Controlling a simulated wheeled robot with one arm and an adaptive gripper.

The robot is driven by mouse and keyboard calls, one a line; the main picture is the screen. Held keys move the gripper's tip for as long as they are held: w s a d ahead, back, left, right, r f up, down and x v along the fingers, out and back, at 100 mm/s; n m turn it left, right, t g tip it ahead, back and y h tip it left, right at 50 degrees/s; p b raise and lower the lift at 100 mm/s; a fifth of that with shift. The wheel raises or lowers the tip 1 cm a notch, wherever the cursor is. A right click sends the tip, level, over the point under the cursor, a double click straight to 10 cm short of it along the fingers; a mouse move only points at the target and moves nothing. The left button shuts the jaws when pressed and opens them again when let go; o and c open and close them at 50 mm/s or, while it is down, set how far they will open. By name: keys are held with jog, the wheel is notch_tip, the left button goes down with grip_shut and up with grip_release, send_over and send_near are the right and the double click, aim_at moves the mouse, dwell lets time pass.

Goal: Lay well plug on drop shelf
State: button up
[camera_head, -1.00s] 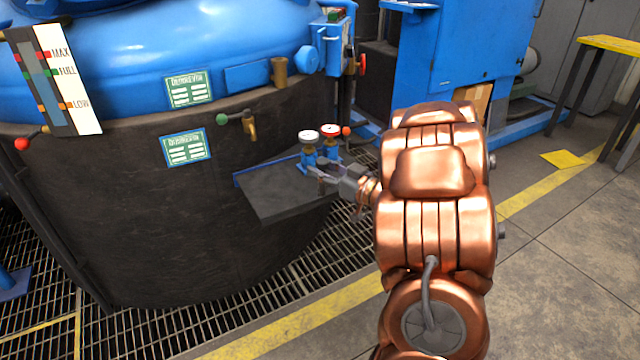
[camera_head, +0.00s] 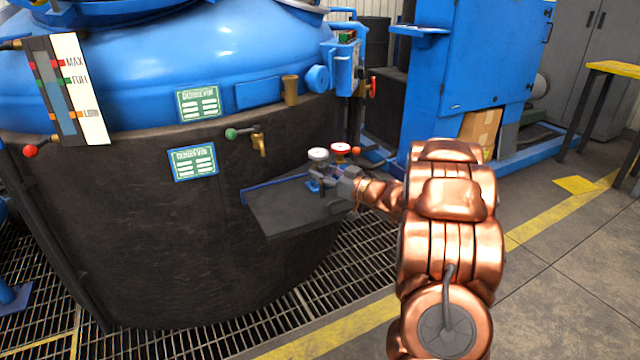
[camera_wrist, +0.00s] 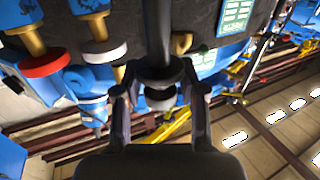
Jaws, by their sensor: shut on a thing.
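The well plug (camera_wrist: 158,72) is a dark, round-collared piece with a dark stem, seen in the wrist view between the fingers. My gripper (camera_wrist: 160,96) is shut on it; a paler round part shows just below the collar. In the head view my gripper (camera_head: 325,180) is near the right end of the drop shelf, and the plug there is too small and dark to make out. The drop shelf (camera_head: 285,212) is a flat dark grey plate with a blue back edge, beside the dark vessel wall. I cannot tell how high the plug is above it.
A white-topped valve (camera_head: 318,154) and a red-topped valve (camera_head: 341,148) stand close behind my gripper. A brass tap (camera_head: 260,143) with a green handle juts from the vessel wall (camera_head: 130,220) above the shelf. Floor grating (camera_head: 230,320) lies below. The shelf's left part looks bare.

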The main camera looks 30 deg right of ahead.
jog(key=w+f+b, duration=0.2)
jog(key=f, duration=0.1)
jog(key=shift+w+d+f, duration=0.2)
jog(key=shift+d, duration=0.2)
jog(key=shift+f, duration=0.25)
jog(key=shift+c, duration=1.1)
jog(key=o, duration=1.2)
jog(key=shift+c, duration=0.2)
jog(key=p+v, duration=0.2)
jog(key=v, duration=1)
jog(key=shift+p, duration=0.3)
jog(key=shift+r, duration=0.1)
